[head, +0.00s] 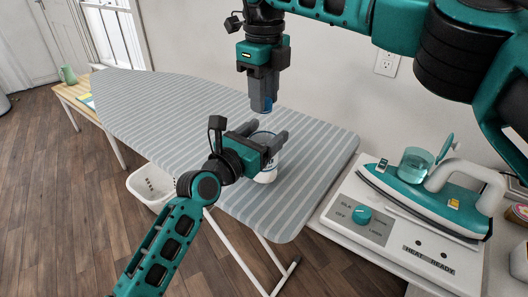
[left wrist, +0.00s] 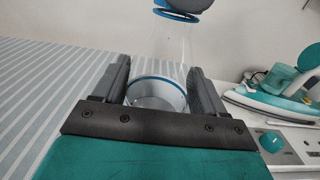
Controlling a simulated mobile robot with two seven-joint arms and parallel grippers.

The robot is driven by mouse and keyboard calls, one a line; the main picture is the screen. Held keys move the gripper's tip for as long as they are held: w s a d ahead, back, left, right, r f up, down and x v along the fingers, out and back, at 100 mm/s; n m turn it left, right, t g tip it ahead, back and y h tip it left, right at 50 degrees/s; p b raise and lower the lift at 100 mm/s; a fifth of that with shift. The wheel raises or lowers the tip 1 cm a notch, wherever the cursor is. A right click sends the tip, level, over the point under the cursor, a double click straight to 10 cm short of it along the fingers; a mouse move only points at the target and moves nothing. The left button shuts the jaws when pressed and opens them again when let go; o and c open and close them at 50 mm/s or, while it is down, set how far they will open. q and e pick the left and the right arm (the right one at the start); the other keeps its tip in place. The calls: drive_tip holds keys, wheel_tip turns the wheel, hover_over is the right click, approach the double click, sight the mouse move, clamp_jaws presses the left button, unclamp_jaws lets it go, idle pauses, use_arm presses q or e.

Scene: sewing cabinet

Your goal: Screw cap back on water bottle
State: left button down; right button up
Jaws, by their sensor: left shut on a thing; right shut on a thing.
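The water bottle (head: 267,175) stands upright on the striped ironing board, clear with blue bands. My left gripper (head: 274,146) is shut around its body from the side. In the left wrist view the clear bottle (left wrist: 158,95) sits between both fingers, and its see-through upper part is faint. My right gripper (head: 264,96) points down above the bottle and is shut on the blue cap (head: 267,105), mostly hidden by the fingers. The cap also shows at the top of the left wrist view (left wrist: 176,15), over the bottle's upper part. I cannot tell whether cap and neck touch.
The ironing board (head: 190,110) is otherwise clear. To the right, a teal iron (head: 420,195) rests on a white station with a knob (head: 362,214). A white basket (head: 150,187) is on the floor below the board. A wall stands behind.

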clamp_jaws()
drive_tip(key=o, duration=0.8)
unclamp_jaws()
drive_tip(key=shift+o, duration=0.2)
wheel_tip(320, 180, up, 8)
drive_tip(key=shift+f, duration=0.2)
use_arm(q)
unclamp_jaws()
